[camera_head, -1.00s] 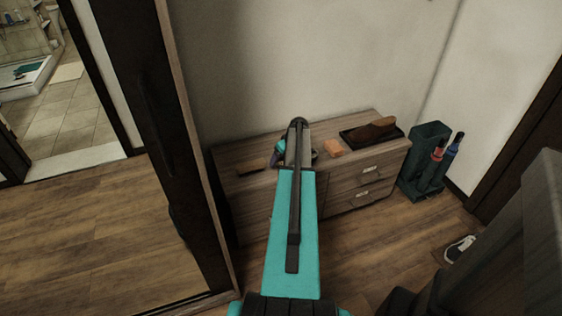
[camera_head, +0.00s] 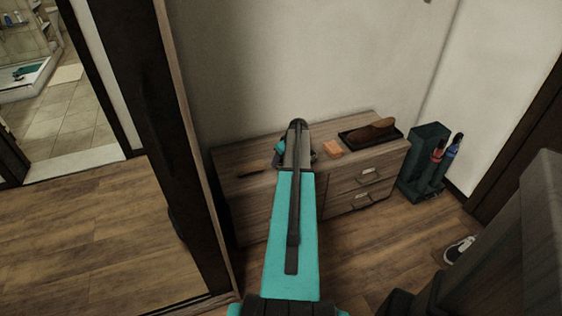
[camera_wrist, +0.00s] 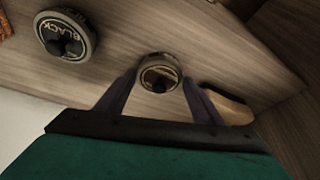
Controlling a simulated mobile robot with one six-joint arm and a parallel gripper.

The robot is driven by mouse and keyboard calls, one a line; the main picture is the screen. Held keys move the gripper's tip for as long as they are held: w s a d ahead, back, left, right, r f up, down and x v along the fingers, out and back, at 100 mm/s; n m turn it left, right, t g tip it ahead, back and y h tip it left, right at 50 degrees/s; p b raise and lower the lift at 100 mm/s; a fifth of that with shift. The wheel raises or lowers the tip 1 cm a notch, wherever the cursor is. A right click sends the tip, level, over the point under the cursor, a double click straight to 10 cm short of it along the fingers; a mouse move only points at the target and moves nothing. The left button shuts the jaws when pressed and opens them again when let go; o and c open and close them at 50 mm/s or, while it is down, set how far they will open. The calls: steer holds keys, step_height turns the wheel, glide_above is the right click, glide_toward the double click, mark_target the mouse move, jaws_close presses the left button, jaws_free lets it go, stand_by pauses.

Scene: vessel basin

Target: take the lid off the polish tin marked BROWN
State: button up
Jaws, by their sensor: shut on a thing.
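In the wrist view a small round tin (camera_wrist: 158,66) with a dark knob on its top sits between the fingers of my gripper (camera_wrist: 158,88). The gripper is shut on it, one finger at each side. Its label is too dim to read, and I cannot tell whether lid and body are apart. A second round tin (camera_wrist: 66,36), marked BLACK and with a dark knob on its lid, stands at the upper left. In the head view my arm hides the held tin, and my gripper (camera_head: 294,160) is over the cabinet top.
The wooden cabinet (camera_head: 240,200) carries an orange block (camera_head: 332,148) and a dark tray (camera_head: 349,137) with a brown item (camera_head: 376,129). A pale wooden piece (camera_wrist: 228,105) lies close beside the right finger. A dark green stand (camera_head: 421,180) is right of the cabinet.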

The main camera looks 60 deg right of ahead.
steer(key=shift+r, duration=0.1)
steer(key=shift+r, duration=0.6)
step_height(320, 180, up, 2)
steer(key=shift+r, duration=0.1)
steer(key=s+a+r, duration=0.1)
steer(key=s+a, duration=0.8)
steer(key=s, duration=0.4)
steer(key=shift+a+r+b, duration=0.15)
steer(key=shift+a+b, duration=0.1)
steer(key=shift+b, duration=0.2)
steer(key=shift+w, duration=0.15)
steer(key=w+a+r+n+y+b, duration=0.1)
steer(key=w+r+n+b, duration=0.1)
steer(key=b, duration=0.4)
steer(key=w+r, duration=0.1)
steer(key=w, duration=0.1)
steer(key=shift+w+r+n, duration=0.35)
steer(key=shift+r+n, duration=0.05)
